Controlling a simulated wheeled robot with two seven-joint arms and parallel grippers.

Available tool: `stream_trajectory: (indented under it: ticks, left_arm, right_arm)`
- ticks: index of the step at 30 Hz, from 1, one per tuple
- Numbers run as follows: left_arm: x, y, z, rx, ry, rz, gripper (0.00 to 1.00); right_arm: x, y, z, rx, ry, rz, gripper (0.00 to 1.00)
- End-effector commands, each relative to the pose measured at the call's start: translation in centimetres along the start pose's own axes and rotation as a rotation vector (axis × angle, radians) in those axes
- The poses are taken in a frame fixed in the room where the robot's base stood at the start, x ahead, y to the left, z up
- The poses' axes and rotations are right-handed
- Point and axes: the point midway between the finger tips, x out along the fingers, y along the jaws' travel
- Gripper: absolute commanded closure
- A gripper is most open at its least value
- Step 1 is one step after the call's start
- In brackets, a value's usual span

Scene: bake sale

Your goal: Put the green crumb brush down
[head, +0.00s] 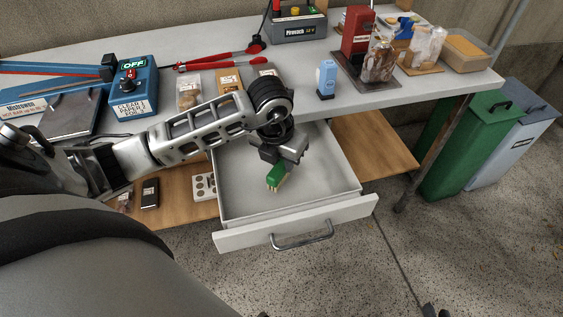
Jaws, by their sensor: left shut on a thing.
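The green crumb brush (276,176) is in the head view, with its pale bristles pointing down. My left gripper (281,165) is shut on it and holds it inside the outline of the open white drawer (333,172). I cannot tell whether the bristles touch the drawer floor. The gripper and wrist hide the brush's upper end. The drawer looks otherwise empty, though my arm covers its back left part.
The drawer is pulled out below the white table (300,78), its front with a metal handle (302,236) facing me. A blue box (133,88), bagged goods and a blue bottle (326,79) stand on the table. A wooden shelf (375,146) lies below. Green (470,140) and grey bins stand right.

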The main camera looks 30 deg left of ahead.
Motion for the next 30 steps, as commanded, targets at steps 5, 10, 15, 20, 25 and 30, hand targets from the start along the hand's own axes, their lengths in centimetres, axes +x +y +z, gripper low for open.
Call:
stream_trajectory:
  ticks: [5, 10, 15, 20, 25, 30]
  left_arm:
    - [1.4, 0.0, -0.3, -0.001, -0.002, -0.001, 0.98]
    - [1.4, 0.0, -0.3, -0.001, -0.002, -0.001, 0.98]
    - [1.6, 0.0, -0.3, -0.001, -0.001, -0.001, 0.60]
    - [1.6, 0.0, -0.3, -0.001, -0.001, -0.001, 0.55]
    - [1.3, 0.0, -0.3, -0.001, -0.001, -0.001, 0.55]
    - [-0.5, 0.1, -0.1, 0.001, -0.005, 0.000, 0.55]
  right_arm:
    - [0.0, 0.0, -0.1, 0.000, 0.001, 0.000, 0.82]
    - [0.0, 0.0, -0.1, 0.000, 0.001, -0.001, 0.82]
    - [0.1, 0.0, 0.0, -0.001, 0.003, -0.001, 0.82]
    - [0.0, 0.0, -0.1, -0.001, 0.004, -0.001, 0.82]
    - [-0.1, -0.1, -0.2, -0.001, 0.003, -0.001, 0.82]
    - [-0.2, -0.1, -0.3, 0.001, 0.002, -0.001, 0.82]
